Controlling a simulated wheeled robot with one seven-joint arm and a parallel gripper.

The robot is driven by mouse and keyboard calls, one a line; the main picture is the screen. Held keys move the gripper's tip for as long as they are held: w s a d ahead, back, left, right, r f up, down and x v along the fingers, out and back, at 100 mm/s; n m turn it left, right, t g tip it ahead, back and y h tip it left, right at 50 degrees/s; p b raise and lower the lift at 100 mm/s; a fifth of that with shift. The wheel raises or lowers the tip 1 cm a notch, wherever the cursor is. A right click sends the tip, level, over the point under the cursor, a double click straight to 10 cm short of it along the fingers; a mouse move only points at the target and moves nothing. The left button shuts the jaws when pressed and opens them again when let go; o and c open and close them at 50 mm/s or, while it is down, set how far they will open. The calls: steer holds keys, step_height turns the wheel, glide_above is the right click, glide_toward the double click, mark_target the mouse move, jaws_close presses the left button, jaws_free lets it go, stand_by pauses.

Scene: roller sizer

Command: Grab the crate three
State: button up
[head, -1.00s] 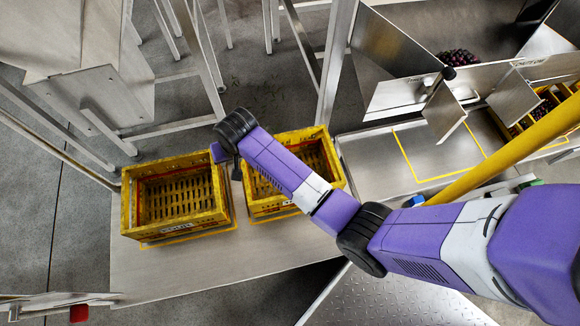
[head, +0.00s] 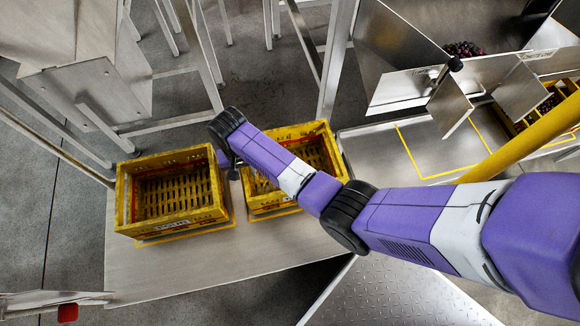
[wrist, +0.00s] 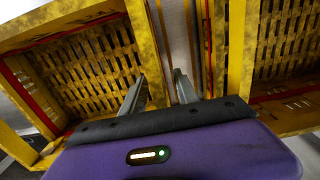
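Two yellow slatted crates stand side by side on a metal table: a left crate (head: 125,205) and a right crate (head: 326,132). Both look empty where visible. Their front labels are too small to read, so I cannot tell which is crate three. My gripper (head: 229,172) is at the narrow gap between them, near the left crate's right wall. My arm hides part of the right crate. In the wrist view, my gripper (wrist: 160,80) has two fingers apart with nothing clamped.
The metal table (head: 200,270) is bare in front of the crates. Steel frame legs (head: 335,60) rise behind. At right are a yellow-outlined metal surface (head: 425,150), metal dividers, a yellow rail (head: 520,145) and another yellow crate with dark fruit (head: 515,128).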

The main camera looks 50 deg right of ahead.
steer(key=shift+f, duration=0.3)
jaws_close()
stand_by(1.2)
